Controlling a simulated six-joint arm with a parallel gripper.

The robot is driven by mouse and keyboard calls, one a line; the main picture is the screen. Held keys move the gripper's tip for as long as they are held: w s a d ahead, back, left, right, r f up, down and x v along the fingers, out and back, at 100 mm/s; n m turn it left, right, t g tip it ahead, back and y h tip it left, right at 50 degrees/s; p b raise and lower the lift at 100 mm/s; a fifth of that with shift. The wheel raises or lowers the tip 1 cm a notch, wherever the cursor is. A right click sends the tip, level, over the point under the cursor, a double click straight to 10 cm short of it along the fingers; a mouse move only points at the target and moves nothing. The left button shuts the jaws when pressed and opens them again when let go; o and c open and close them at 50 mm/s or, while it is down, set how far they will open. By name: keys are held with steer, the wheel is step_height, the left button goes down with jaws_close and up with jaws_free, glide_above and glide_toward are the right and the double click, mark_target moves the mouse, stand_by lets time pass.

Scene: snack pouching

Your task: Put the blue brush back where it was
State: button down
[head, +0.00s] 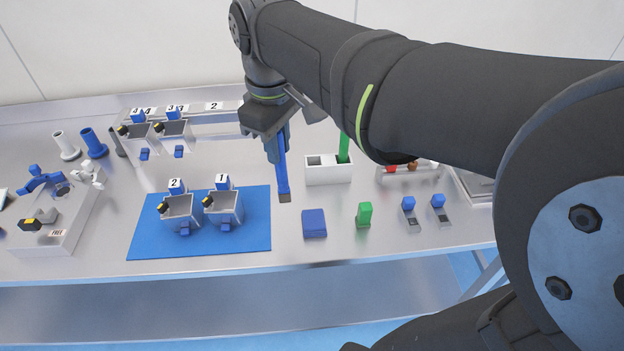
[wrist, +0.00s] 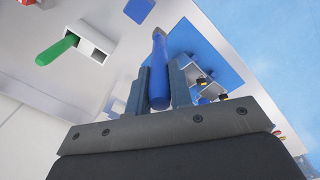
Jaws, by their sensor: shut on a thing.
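The blue brush (head: 282,178) hangs from my gripper (head: 276,146), handle up and dark bristle end down, above the table. In the wrist view my gripper (wrist: 160,88) is shut on the brush (wrist: 159,72), with a finger on each side of the handle. A white holder (head: 320,176) with two slots stands just right of the brush. A green-handled brush (head: 344,148) stands in its right slot, and the left slot looks empty. The holder (wrist: 92,40) and the green handle (wrist: 58,50) also show in the wrist view.
A blue mat (head: 145,245) with two metal bins (head: 222,207) lies left of the brush. A blue block (head: 314,223) and a green block (head: 364,215) stand in front of the holder. Two small scoops (head: 410,213) lie to the right. Bare table lies between mat and holder.

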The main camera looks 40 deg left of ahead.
steer(key=w+d, duration=0.2)
steer(key=d, duration=0.4)
steer(key=s+a+f, duration=0.7)
steer(key=a+f, duration=0.2)
steer(key=f, duration=0.2)
steer(key=shift+s+f+g, duration=0.15)
steer(key=shift+f+g, duration=0.15)
steer(key=shift+f, duration=0.05)
steer(key=c, duration=1.3)
jaws_free()
steer(key=shift+f, duration=0.15)
step_height(320, 180, up, 12)
steer(key=shift+r, duration=0.2)
